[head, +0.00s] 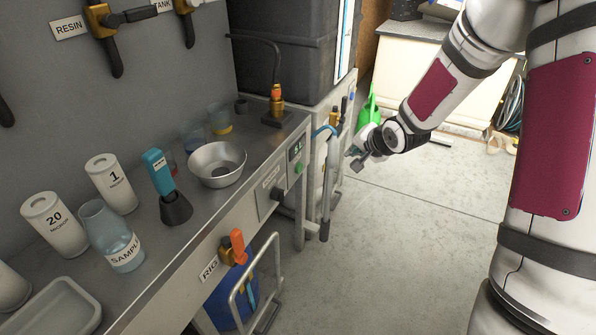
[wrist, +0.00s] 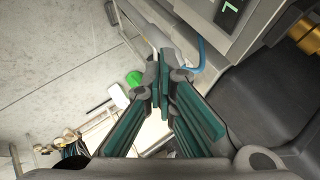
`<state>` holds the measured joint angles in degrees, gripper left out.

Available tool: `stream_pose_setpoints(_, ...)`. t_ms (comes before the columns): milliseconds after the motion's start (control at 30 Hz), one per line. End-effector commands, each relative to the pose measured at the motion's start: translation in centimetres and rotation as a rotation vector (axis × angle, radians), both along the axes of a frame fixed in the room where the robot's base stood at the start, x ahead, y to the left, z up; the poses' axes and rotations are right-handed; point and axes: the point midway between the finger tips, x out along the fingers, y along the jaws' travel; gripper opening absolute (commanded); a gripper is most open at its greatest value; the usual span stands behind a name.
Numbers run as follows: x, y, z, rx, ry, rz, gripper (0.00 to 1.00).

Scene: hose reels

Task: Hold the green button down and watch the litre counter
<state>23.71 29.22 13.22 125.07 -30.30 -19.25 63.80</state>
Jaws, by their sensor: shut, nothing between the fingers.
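The green button (head: 299,168) is a small round button on the front of the bench's control panel, just below the litre counter (head: 296,149). The counter is a dark display with pale green digits, too small to read surely. Its display also shows at the top of the wrist view (wrist: 230,11), partly cut off; the button cannot be made out there. My gripper (head: 357,158) is to the right of the panel, over the aisle, clear of the button. In the wrist view its fingers (wrist: 160,68) are together with nothing between them.
A hanging nozzle with blue hose (head: 326,190) stands between my gripper and the panel. The bench top holds a metal bowl (head: 217,181), bottles and cups. A green watering can (head: 370,110) stands behind. The concrete floor (head: 400,240) is clear.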

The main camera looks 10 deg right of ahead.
Motion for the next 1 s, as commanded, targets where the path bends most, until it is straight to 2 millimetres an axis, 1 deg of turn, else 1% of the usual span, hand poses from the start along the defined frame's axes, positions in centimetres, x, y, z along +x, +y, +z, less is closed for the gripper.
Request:
stream_pose_setpoints(33,0.8,0.0,-3.0,0.053,-0.007,-0.015,0.00)
stream_pose_setpoints(100,1.8,0.3,-5.6,0.129,-0.025,-0.036,0.00)
stream_pose_setpoints(200,2.8,0.6,-8.7,0.231,-0.050,-0.064,0.00)
stream_pose_setpoints(300,3.5,1.0,-11.2,0.319,-0.070,-0.086,0.00)
stream_pose_setpoints(400,3.9,1.2,-12.8,0.383,-0.085,-0.104,0.00)
stream_pose_setpoints(500,4.2,1.4,-13.6,0.422,-0.093,-0.113,0.00)
stream_pose_setpoints(567,4.2,1.4,-13.9,0.434,-0.096,-0.116,0.00)
stream_pose_setpoints(1000,4.4,1.6,-13.9,0.439,-0.098,-0.117,0.00)
